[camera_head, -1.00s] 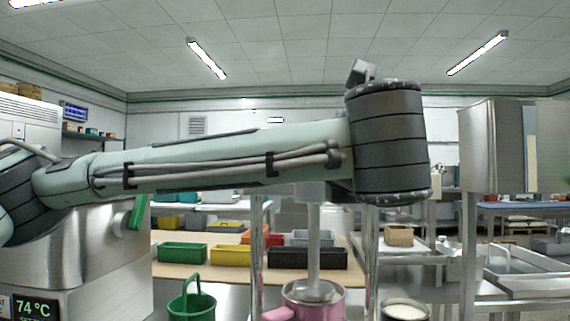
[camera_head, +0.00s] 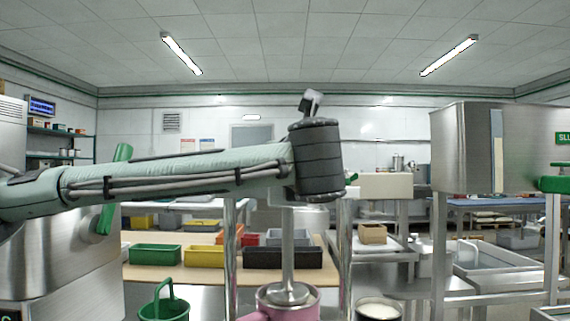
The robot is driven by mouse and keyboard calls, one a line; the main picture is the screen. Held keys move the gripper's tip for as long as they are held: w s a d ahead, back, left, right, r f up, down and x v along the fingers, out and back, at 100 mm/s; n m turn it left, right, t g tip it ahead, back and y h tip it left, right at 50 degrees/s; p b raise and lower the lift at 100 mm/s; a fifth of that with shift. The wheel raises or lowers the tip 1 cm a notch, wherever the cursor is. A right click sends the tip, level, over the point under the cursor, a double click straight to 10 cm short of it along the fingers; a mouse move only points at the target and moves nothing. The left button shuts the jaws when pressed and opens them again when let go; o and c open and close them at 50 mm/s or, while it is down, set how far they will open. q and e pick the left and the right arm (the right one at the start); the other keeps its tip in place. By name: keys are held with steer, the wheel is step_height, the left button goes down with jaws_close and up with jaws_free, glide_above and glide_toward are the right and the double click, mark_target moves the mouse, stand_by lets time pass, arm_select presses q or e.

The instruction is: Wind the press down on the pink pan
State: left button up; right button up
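The pink pan (camera_head: 275,313) stands at the bottom centre, cut off by the frame edge. The press has a vertical steel shaft (camera_head: 288,250) ending in a round metal plate (camera_head: 288,293) in the pan's mouth. I cannot tell whether the plate touches the contents. Bright steel posts (camera_head: 345,250) stand on both sides of the shaft. My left arm crosses from the left, and its dark joint covers the press top. A small grey and black piece (camera_head: 311,102) sticks up above that joint; I cannot tell what it belongs to. Neither gripper can be made out.
A green basket (camera_head: 164,303) stands left of the pan and a white-filled container (camera_head: 378,309) right of it. Behind are green (camera_head: 155,254), yellow (camera_head: 204,256) and black (camera_head: 262,258) bins on a tan table. A large steel box (camera_head: 480,148) stands at right.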

arm_select(q)
steer(key=c, duration=1.3)
steer(key=shift+c, duration=0.3)
